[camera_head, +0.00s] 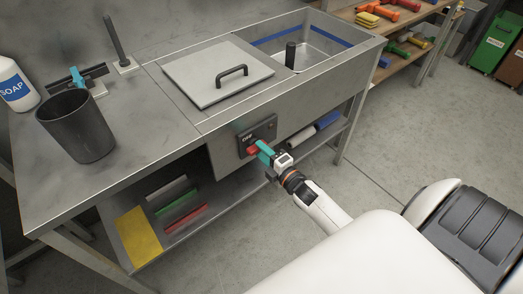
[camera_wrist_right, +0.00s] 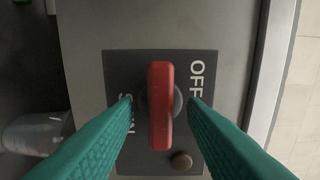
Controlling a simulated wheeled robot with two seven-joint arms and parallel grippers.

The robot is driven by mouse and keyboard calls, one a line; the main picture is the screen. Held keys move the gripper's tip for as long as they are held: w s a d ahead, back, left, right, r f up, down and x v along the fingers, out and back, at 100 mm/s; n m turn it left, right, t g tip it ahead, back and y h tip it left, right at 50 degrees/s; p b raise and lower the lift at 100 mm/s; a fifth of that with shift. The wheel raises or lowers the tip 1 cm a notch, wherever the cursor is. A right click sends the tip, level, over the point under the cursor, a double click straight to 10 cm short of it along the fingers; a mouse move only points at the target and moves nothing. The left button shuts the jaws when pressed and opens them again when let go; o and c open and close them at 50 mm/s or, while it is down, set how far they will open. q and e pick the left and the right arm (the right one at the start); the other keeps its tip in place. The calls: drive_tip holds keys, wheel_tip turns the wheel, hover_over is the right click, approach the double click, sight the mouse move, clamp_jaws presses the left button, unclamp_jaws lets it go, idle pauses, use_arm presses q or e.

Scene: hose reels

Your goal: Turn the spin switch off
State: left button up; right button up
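The red spin switch (camera_wrist_right: 160,105) is a bar-shaped handle on a dark panel (camera_wrist_right: 120,68) on the steel unit's front. In the right wrist view it stands upright in the picture, with the OFF label to its right and a partly hidden label to its left. My right gripper (camera_wrist_right: 160,101) has its green fingers open, one on each side of the handle, with gaps visible. In the head view the red switch (camera_head: 252,150) is just left of my right gripper (camera_head: 261,149). My left gripper is out of view.
A small brown round knob (camera_wrist_right: 181,161) sits on the panel. Above are a lidded basin (camera_head: 215,75) and an open sink (camera_head: 315,48). A dark cup (camera_head: 78,125) and a soap bottle (camera_head: 14,85) stand on the left counter. The floor at right is mostly clear.

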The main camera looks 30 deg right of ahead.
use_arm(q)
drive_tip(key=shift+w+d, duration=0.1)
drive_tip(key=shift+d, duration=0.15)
use_arm(e)
drive_tip(key=shift+w, duration=0.45)
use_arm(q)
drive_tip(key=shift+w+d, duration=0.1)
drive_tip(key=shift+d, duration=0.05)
use_arm(e)
clamp_jaws()
